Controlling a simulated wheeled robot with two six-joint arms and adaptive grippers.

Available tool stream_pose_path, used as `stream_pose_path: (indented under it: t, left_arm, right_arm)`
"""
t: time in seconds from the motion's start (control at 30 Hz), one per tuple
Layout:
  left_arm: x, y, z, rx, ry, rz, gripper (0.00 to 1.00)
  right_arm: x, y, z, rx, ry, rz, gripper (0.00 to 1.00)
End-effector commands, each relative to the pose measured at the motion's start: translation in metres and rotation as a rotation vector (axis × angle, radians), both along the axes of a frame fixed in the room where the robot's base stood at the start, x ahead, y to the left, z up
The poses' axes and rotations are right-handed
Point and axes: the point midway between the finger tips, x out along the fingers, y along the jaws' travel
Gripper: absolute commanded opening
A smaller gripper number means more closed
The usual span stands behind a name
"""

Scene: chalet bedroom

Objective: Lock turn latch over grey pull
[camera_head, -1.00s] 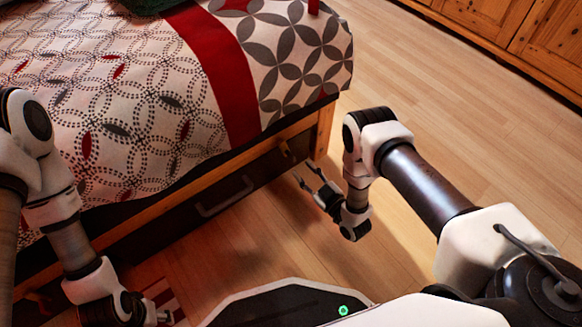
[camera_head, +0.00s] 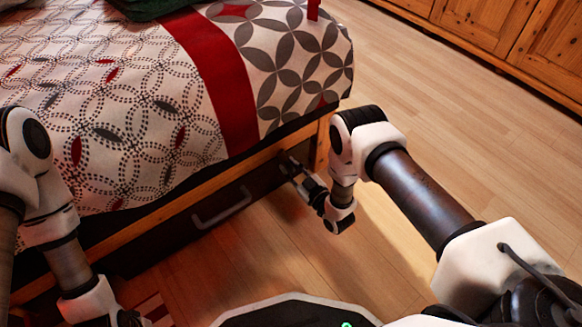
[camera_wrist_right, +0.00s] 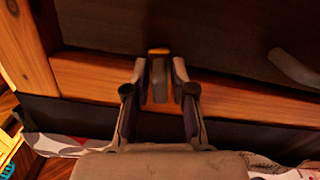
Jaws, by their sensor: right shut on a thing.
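The turn latch (camera_wrist_right: 159,78), a small grey bar with an orange end, sits on the wooden bed rail at the edge of the dark drawer front (camera_head: 175,230). In the right wrist view my right gripper (camera_wrist_right: 158,88) has a finger on either side of it and is shut on it. In the head view my right gripper (camera_head: 292,170) is at the bed frame, and the latch is hard to make out there. The grey pull (camera_head: 222,208) is on the drawer front, and shows in the right wrist view (camera_wrist_right: 292,68). My left gripper (camera_head: 130,318) is cut off at the bottom edge.
The bed with a patterned cover (camera_head: 130,110) stands above the drawer. Its wooden corner post (camera_head: 322,145) is close beside my right gripper. Wooden cabinets (camera_head: 490,35) stand at the upper right. The wood floor between is clear.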

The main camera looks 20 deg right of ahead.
Motion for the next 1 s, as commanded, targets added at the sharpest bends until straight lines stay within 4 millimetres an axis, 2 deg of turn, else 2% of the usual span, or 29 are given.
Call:
stream_pose_path:
  t: [0.27, 0.53, 0.57, 0.6, 0.9, 1.0]
  left_arm:
    - [-0.001, 0.0, 0.014, 0.0, 0.002, -0.003, 0.53]
    - [-0.001, 0.0, 0.013, 0.0, 0.002, -0.003, 0.53]
    - [-0.001, 0.0, 0.013, 0.0, 0.002, -0.003, 0.53]
    - [-0.001, 0.0, 0.013, 0.0, 0.002, -0.003, 0.53]
    - [-0.001, 0.0, 0.013, 0.0, 0.002, -0.003, 0.53]
    - [-0.001, 0.0, 0.013, 0.0, 0.002, -0.003, 0.53]
  right_arm:
    - [-0.004, 0.011, 0.0, 0.232, 0.084, 0.0, 0.0]
    - [-0.004, 0.012, -0.001, 0.249, 0.09, 0.0, 0.0]
    - [-0.004, 0.012, -0.001, 0.248, 0.089, 0.0, 0.28]
    - [-0.004, 0.012, -0.001, 0.248, 0.089, 0.0, 0.4]
    - [-0.005, 0.011, -0.001, 0.247, 0.09, 0.0, 0.4]
    - [-0.011, 0.009, -0.002, 0.246, 0.093, -0.001, 0.4]
